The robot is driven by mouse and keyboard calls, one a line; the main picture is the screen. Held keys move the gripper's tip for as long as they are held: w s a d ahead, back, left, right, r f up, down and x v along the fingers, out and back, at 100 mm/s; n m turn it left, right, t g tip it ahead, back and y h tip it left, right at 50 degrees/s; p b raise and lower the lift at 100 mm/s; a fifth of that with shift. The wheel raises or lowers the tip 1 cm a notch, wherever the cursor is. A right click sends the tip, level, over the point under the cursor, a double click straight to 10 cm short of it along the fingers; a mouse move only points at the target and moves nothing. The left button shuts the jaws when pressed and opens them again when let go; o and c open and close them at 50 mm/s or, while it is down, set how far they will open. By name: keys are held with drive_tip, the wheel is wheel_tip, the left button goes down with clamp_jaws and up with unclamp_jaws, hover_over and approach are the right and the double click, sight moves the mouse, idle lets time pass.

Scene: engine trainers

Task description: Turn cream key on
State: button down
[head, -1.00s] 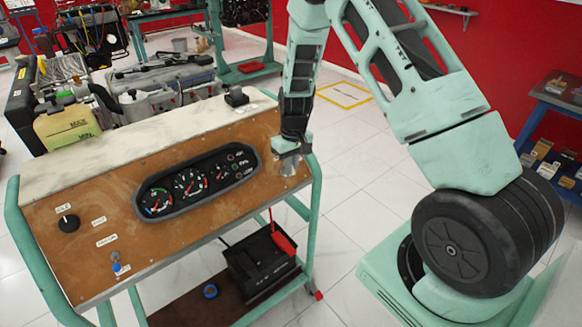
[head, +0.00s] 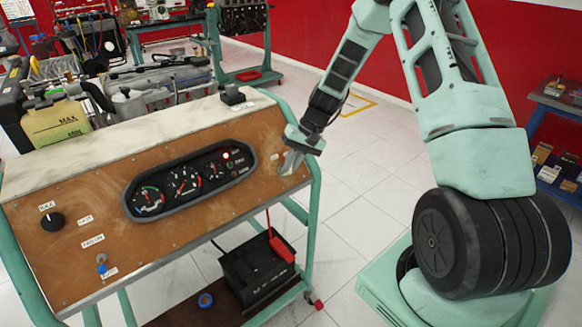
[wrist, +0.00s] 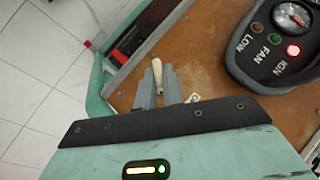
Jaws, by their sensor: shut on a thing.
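The cream key (wrist: 157,72) shows in the wrist view as a pale, slim piece between the two grey fingers of my gripper (wrist: 160,85). The fingers are shut on it, at the wooden face of the trainer panel (head: 70,262). In the head view my gripper (head: 291,163) is at the panel's right end, right of the gauge cluster (head: 190,181), and its fingers hide the key. A red lamp marked IGN (wrist: 293,50) glows on the cluster; it also glows in the head view (head: 226,156).
A black knob (head: 52,221) and a blue-tipped switch (head: 102,267) are on the panel's left. A black battery (head: 255,270) with a red clamp sits on the shelf below. Open tiled floor lies right of the trainer.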

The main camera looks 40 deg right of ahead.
idle(0.4)
drive_tip(key=c, duration=1.5)
unclamp_jaws()
drive_tip(key=shift+d+r, duration=0.1)
drive_tip(key=b+v, duration=0.2)
drive_tip(key=v, duration=1.5)
drive_tip(key=shift+d, duration=0.15)
drive_tip(key=s+a+r+n+g+h, duration=0.1)
drive_tip(key=s+a+n, duration=0.2)
drive_tip(key=a, duration=0.9)
drive_tip(key=s+a+n+g+h, duration=0.15)
drive_tip(key=s+a, duration=0.25)
drive_tip(key=a, duration=0.8)
drive_tip(key=s+a+n, duration=0.2)
drive_tip(key=s+a, duration=0.2)
drive_tip(key=s, duration=0.3)
drive_tip(key=s+a+f+n+t+h, duration=0.1)
drive_tip(key=s+a+n, duration=0.2)
drive_tip(key=s, duration=0.4)
drive_tip(key=s+a+f+n+h, duration=0.1)
drive_tip(key=s+a+n, duration=0.2)
drive_tip(key=s, duration=0.4)
drive_tip(key=shift+s+a+h, duration=0.1)
drive_tip(key=shift+a+h, duration=0.15)
drive_tip(key=shift+a, duration=0.55)
